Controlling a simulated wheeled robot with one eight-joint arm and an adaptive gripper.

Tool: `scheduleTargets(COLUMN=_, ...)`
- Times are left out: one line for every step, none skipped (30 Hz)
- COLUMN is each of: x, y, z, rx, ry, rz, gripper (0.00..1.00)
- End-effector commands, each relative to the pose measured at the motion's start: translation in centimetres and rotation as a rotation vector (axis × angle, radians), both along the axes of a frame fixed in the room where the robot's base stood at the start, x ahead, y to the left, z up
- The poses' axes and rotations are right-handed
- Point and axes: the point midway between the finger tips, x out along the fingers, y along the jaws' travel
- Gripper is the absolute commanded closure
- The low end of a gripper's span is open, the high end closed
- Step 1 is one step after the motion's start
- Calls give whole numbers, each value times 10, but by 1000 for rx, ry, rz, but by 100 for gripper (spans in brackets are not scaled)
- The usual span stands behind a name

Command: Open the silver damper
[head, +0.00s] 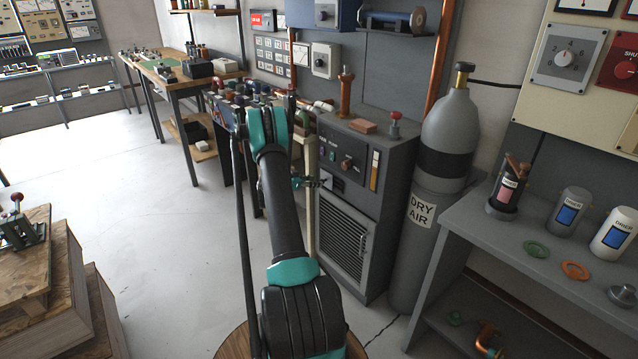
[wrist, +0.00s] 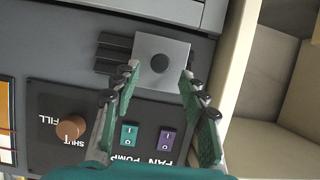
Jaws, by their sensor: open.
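The silver damper is a square silver plate (wrist: 178,50) with a dark round knob at its middle, in the upper middle of the wrist view. It lies over dark slats, which show at its left side. My gripper (wrist: 160,72) is open, with one green-padded finger near each side edge of the plate's lower part. Nothing is held between the fingers, and I cannot tell whether they touch the plate. In the head view my gripper (head: 311,183) is small, in front of the grey cabinet (head: 384,215). The damper is hard to make out there.
Below the damper in the wrist view are a green switch (wrist: 129,134), a purple switch (wrist: 166,140) and a copper-coloured knob (wrist: 71,128). Beige surfaces (wrist: 270,85) stand close on the right. A grey gas cylinder (head: 445,140) stands right of the cabinet; open floor (head: 150,200) lies left.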

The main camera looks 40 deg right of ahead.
Motion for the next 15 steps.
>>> scheduleTargets(x=0, y=-9, z=-4, rx=0, ry=0, rz=-2, gripper=57)
scheduleTargets(x=1, y=-13, z=-5, rx=0, ry=-1, rz=-1, gripper=57)
scheduleTargets(x=1, y=-18, z=-8, rx=0, ry=-1, rz=0, gripper=57)
scheduleTargets(x=1, y=-21, z=-9, rx=0, ry=-1, rz=-1, gripper=57)
scheduleTargets(x=1, y=-24, z=-10, rx=0, ry=-1, rz=-1, gripper=57)
scheduleTargets(x=2, y=-27, z=-11, rx=0, ry=0, rz=-1, gripper=57)
scheduleTargets(x=2, y=-29, z=-12, rx=0, ry=0, rz=-1, gripper=57)
scheduleTargets(x=2, y=-31, z=-13, rx=0, ry=0, rz=0, gripper=57)
scheduleTargets(x=3, y=-33, z=-14, rx=0, ry=1, rz=0, gripper=57)
scheduleTargets(x=3, y=-34, z=-14, rx=0, ry=1, rz=0, gripper=57)
scheduleTargets(x=3, y=-34, z=-15, rx=0, ry=1, rz=1, gripper=57)
scheduleTargets(x=3, y=-35, z=-15, rx=0, ry=1, rz=1, gripper=57)
scheduleTargets(x=3, y=-35, z=-15, rx=0, ry=1, rz=1, gripper=57)
scheduleTargets(x=3, y=-36, z=-15, rx=0, ry=1, rz=1, gripper=57)
scheduleTargets(x=3, y=-36, z=-15, rx=0, ry=1, rz=1, gripper=57)
